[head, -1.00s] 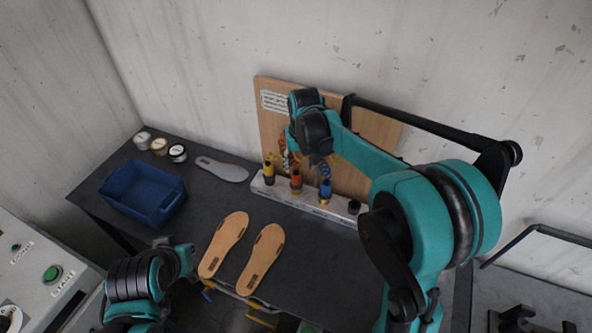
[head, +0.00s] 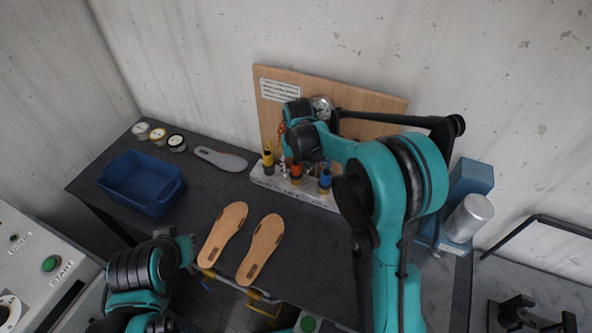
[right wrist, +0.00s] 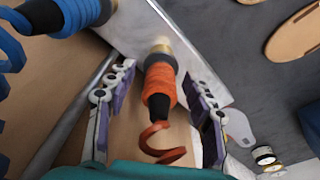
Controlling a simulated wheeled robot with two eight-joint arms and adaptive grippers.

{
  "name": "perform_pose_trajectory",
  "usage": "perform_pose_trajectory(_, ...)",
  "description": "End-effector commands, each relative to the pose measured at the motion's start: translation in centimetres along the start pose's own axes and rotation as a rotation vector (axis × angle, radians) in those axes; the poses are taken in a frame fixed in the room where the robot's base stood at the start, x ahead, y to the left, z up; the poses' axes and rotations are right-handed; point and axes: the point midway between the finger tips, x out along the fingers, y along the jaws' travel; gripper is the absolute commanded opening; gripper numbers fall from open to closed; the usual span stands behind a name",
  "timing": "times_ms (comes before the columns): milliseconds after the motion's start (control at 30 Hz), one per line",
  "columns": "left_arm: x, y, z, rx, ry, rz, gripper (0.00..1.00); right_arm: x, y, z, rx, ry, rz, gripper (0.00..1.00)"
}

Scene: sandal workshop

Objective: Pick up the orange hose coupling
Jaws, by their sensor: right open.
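The orange hose coupling (head: 296,172) stands in a pale rack (head: 322,200) at the back of the bench, between a yellow coupling (head: 268,160) and a blue one (head: 325,179). In the right wrist view the orange coupling (right wrist: 160,82) has a brass end at the rack, a black sleeve and a coiled orange hose. My right gripper (right wrist: 161,78) is open, with one finger on each side of the coupling and visible gaps to both. In the head view my right wrist hides the fingers and the coupling's upper part.
A wooden backboard (head: 370,110) rises behind the rack. The blue coupling (right wrist: 80,12) is close to one finger. Two tan soles (head: 262,248), a grey insole (head: 221,158), a blue bin (head: 140,184) and several small jars (head: 158,135) lie on the dark bench.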

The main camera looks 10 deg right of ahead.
Motion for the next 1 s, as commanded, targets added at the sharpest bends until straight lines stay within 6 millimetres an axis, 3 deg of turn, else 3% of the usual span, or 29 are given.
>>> perform_pose_trajectory(67, 0.0, 0.0, 0.0, 0.0, 0.0, 0.0, 0.0, -0.1, 0.0, 0.0, 0.0, 0.0, 0.0, 0.52)
perform_pose_trajectory(100, 0.0, 0.0, 0.0, 0.0, 0.0, 0.0, 0.0, -0.1, 0.0, 0.0, 0.0, 0.0, 0.0, 0.47)
perform_pose_trajectory(267, 0.0, 0.0, 0.0, 0.0, 0.0, 0.0, 0.0, -0.1, 0.0, 0.0, 0.0, 0.0, 0.0, 0.05)
perform_pose_trajectory(300, 0.0, 0.0, 0.0, 0.0, 0.0, 0.0, 0.0, -0.1, 0.0, 0.0, 0.0, 0.0, 0.0, 0.0)
perform_pose_trajectory(733, -0.2, 0.0, -0.2, 0.0, 0.0, 0.0, 0.0, -0.8, 0.0, -0.1, 0.0, 0.0, 0.0, 0.0)
perform_pose_trajectory(1000, -1.2, 0.0, -0.9, 0.0, 0.0, 0.0, 0.0, -4.9, 0.4, -0.1, 0.002, 0.0, 0.0, 0.0)
